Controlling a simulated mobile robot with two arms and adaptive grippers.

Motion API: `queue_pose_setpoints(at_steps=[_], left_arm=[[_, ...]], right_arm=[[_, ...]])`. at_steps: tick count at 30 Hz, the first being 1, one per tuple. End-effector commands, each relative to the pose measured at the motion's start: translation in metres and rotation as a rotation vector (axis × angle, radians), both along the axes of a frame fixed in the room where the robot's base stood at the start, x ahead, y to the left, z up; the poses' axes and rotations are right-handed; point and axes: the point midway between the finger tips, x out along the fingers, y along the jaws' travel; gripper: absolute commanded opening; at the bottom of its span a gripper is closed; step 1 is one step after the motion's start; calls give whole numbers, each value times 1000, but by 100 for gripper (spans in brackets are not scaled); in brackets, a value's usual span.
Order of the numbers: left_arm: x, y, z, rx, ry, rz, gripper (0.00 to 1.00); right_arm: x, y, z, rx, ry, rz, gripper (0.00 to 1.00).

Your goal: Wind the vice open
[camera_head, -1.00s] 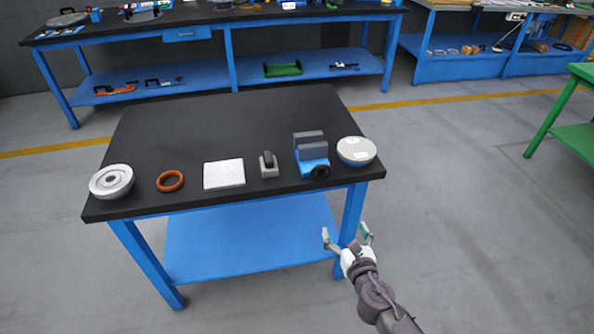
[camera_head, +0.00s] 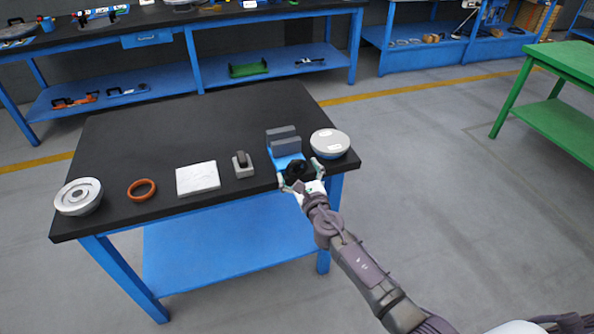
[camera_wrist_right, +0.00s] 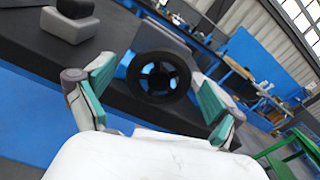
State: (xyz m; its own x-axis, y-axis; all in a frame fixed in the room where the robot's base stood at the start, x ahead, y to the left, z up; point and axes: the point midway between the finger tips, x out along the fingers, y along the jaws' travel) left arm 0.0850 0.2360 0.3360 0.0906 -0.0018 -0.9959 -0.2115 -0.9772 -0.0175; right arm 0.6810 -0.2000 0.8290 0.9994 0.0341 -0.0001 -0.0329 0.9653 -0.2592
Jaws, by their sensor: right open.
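The vice (camera_head: 284,142) has a blue base and grey jaws and stands near the right front edge of the black-topped table. Its black handwheel (camera_head: 296,169) faces the front edge. My right gripper (camera_head: 301,174) is open at the handwheel, with one finger to each side of it. In the right wrist view the handwheel (camera_wrist_right: 158,77) shows between and beyond the teal finger pads (camera_wrist_right: 155,92). No firm contact with it can be made out. My left gripper is not in view.
The table's back half is clear.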

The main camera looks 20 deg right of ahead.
Motion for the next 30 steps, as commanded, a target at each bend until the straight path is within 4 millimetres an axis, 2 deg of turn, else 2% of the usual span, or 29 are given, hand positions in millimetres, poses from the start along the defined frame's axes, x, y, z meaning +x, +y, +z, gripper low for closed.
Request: queue_pose_setpoints(at_steps=[4,12,23,30], left_arm=[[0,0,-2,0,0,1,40],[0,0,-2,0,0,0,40],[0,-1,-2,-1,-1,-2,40],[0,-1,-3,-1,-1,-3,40]], right_arm=[[8,0,0,0,0,0,93],[9,0,0,0,0,0,93],[9,0,0,0,0,0,33],[8,0,0,18,1,1,33]])
